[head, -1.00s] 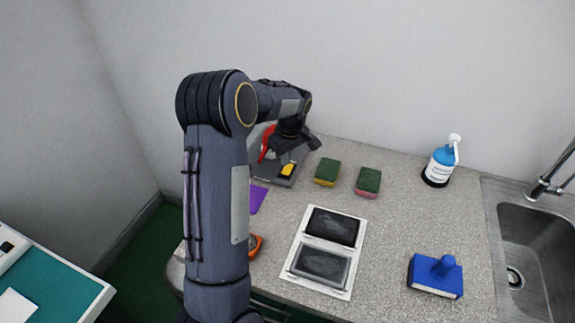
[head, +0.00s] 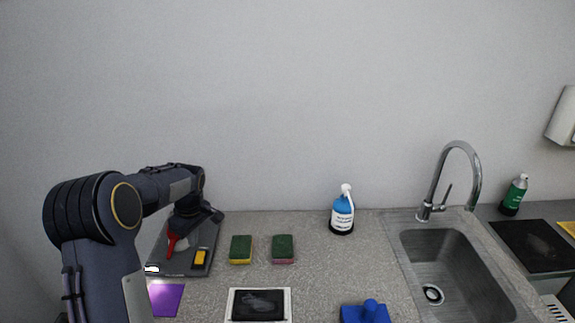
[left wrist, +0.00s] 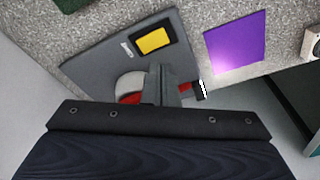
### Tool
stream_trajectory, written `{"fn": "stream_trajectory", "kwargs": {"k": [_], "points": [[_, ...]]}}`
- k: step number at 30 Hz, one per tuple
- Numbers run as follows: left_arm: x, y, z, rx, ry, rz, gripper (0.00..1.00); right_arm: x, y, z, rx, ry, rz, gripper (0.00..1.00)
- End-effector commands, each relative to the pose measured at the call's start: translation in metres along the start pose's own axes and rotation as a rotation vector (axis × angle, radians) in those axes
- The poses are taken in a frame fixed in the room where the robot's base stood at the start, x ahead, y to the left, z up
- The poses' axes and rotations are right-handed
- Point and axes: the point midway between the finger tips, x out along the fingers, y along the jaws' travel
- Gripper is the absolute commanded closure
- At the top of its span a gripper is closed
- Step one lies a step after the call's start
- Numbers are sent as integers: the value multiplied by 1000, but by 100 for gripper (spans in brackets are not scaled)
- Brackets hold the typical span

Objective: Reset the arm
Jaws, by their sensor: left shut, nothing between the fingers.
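My left arm reaches in from the left in the head view. My left gripper (head: 186,226) is over the grey tray (head: 208,236) at the back left of the counter. In the left wrist view the gripper (left wrist: 164,84) is shut with nothing between its fingers. Beneath it on the tray (left wrist: 92,72) lies a red and pale item (left wrist: 130,88), partly hidden by the fingers; its red part (head: 171,243) shows in the head view. A yellow and black item (head: 199,259) lies on the same tray, beside the gripper. My right gripper is not in view.
Two green-topped sponges (head: 241,249) (head: 282,248), a blue-white bottle (head: 342,212), a black panel in a white frame (head: 258,304), a blue block (head: 365,313) and a purple sheet (head: 165,298) are on the counter. The sink (head: 450,268) and faucet (head: 463,170) are right.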

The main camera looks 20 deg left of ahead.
Motion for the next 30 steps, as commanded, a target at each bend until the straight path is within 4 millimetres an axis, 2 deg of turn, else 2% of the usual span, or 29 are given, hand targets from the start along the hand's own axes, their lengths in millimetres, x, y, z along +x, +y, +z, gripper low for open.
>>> {"fn": "stream_trajectory", "kwargs": {"k": [4,8,12,15,18,24,27,30], "points": [[-14,-6,6,33,-16,27,100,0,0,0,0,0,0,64],[-52,-29,32,154,-62,115,100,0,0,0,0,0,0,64],[-100,-71,81,366,-107,260,100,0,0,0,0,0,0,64],[-126,-104,120,528,-115,367,100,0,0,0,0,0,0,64],[-141,-140,160,693,-103,471,100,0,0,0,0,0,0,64],[-143,-197,228,970,-36,631,100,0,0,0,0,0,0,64],[-138,-213,248,1055,-5,675,100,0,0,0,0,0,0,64],[-134,-221,259,1102,12,697,100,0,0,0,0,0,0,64]]}}
